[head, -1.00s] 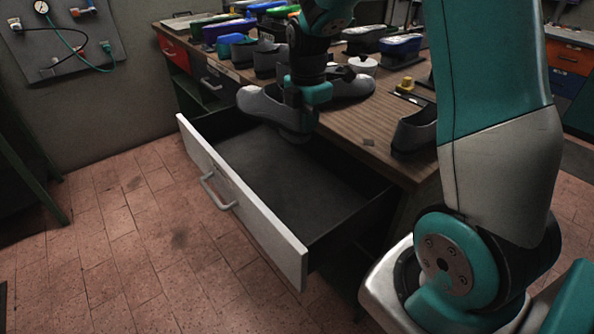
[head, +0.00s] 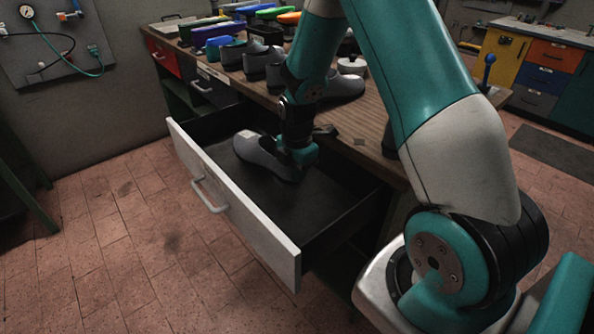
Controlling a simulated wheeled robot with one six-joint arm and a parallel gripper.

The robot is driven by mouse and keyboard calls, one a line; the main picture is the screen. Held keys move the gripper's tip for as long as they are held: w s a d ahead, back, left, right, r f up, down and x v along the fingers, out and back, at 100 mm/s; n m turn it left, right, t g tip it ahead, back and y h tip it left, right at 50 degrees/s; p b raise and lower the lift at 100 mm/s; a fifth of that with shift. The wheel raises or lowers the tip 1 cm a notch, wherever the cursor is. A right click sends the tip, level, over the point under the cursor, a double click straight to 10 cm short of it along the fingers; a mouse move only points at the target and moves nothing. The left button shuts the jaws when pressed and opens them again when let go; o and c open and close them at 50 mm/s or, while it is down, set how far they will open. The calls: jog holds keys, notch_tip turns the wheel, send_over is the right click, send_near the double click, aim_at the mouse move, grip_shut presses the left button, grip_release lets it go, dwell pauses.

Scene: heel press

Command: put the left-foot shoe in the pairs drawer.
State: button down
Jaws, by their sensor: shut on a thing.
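A grey shoe (head: 262,152) is inside the open drawer with the white front (head: 240,205), towards the drawer's far left part. My gripper (head: 296,165) is at the shoe's right end and is shut on it. The fingertips are partly hidden by the gripper body and the shoe. I cannot tell whether the shoe touches the drawer floor (head: 290,205). The rest of the drawer floor that I see is bare.
The wooden bench top (head: 372,130) stands behind the drawer and holds several grey shoes (head: 345,86) and coloured items. The tiled floor (head: 120,240) in front of the drawer is clear.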

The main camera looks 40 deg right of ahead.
jog(key=shift+f+b, duration=0.3)
jog(key=shift+f, duration=0.25)
jog(key=c, duration=1.2)
grip_release()
jog(key=shift+s+a+f, duration=0.1)
jog(key=shift+s, duration=0.05)
